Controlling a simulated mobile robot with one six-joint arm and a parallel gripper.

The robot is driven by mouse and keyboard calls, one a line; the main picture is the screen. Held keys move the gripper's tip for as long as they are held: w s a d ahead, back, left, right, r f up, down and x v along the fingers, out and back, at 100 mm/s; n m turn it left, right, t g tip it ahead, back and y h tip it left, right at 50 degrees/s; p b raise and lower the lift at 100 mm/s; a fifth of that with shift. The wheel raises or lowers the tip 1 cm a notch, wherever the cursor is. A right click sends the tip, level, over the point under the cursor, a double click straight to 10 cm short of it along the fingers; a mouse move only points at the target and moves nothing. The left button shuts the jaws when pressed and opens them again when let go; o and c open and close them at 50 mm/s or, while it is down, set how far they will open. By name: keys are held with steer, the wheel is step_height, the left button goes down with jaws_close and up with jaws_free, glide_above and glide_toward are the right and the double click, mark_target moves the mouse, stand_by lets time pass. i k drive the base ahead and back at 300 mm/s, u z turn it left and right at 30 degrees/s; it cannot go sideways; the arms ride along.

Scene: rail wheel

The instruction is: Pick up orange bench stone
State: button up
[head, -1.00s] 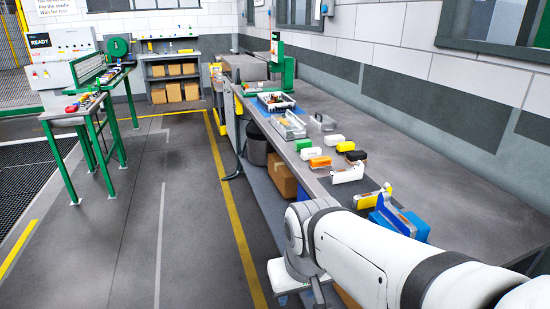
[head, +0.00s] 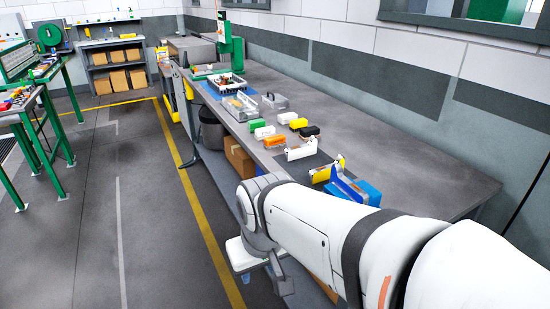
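The orange bench stone (head: 274,142) is a small block with a pale part, lying on the grey workbench (head: 400,160) near its front edge. It sits at the near end of a row, with a white block (head: 265,132) and a green block (head: 254,124) behind it. My arm reaches in from the lower right, and its far end hangs down in front of the bench, short of the stone and apart from it. My gripper's fingers cannot be made out there, so I cannot tell whether they are open or shut.
Beside the stone are yellow (head: 298,123) and black (head: 310,131) blocks. Clear bins (head: 240,106) stand farther along. The bench's right side is bare. Open floor (head: 110,210) lies to the left.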

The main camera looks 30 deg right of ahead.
mark_target(270, 143)
steer(key=u, duration=0.65)
steer(key=i, duration=4.15)
steer(key=z, duration=2.7)
